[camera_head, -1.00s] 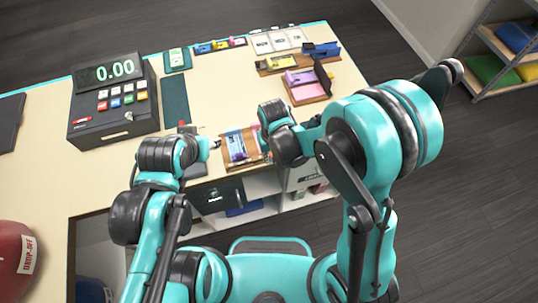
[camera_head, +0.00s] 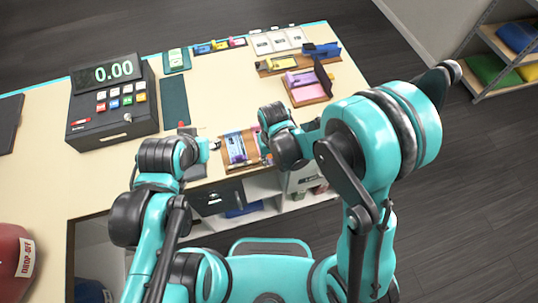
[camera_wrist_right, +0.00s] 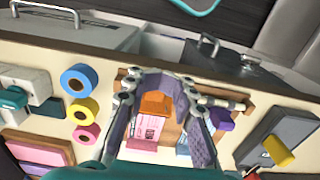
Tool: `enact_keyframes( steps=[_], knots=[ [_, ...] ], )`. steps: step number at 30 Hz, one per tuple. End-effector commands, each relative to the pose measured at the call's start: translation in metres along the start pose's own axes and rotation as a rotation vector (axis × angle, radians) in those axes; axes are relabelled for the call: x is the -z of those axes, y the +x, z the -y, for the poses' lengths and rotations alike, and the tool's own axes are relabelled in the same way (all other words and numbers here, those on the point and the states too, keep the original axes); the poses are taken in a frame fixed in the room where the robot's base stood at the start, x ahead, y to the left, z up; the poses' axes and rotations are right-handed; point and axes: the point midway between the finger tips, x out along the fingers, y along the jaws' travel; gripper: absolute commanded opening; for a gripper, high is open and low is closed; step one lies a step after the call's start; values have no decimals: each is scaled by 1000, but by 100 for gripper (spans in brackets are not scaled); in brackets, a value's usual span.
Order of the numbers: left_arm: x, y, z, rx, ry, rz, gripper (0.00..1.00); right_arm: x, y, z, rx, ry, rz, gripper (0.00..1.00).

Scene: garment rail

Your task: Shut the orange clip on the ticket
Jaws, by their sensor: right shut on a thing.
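The orange clip (camera_wrist_right: 155,103) sits at the top edge of the pale pink and white ticket (camera_wrist_right: 147,130) in the right wrist view. Both are over a brown wooden board, which also shows in the head view (camera_head: 228,159). My right gripper (camera_head: 264,148) is at the board's right side, with its fingers on either side of the clip and ticket. It is shut on the clip, though the contact is not clear. The gripper hides the clip in the head view. My left gripper (camera_head: 212,145) is at the board's left side, and its finger opening cannot be made out.
Several coloured rolls (camera_wrist_right: 80,112) lie on the counter near the board. Another board with a pink ticket (camera_head: 306,91) stands further back, right of centre. A cash register (camera_head: 112,103) stands at the left. Open counter (camera_head: 225,90) lies behind the board.

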Motion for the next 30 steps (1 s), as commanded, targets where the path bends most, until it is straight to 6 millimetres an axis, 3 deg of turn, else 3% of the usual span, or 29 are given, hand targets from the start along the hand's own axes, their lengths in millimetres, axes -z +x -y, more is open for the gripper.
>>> enact_keyframes(
  steps=[8,30],
  knots=[
    [0,0,0,0,0,0,46,2,0,0,-1,0,-2,0],
    [-2,4,0,0,0,0,46,31,1,0,0,0,-3,0]
  ],
)
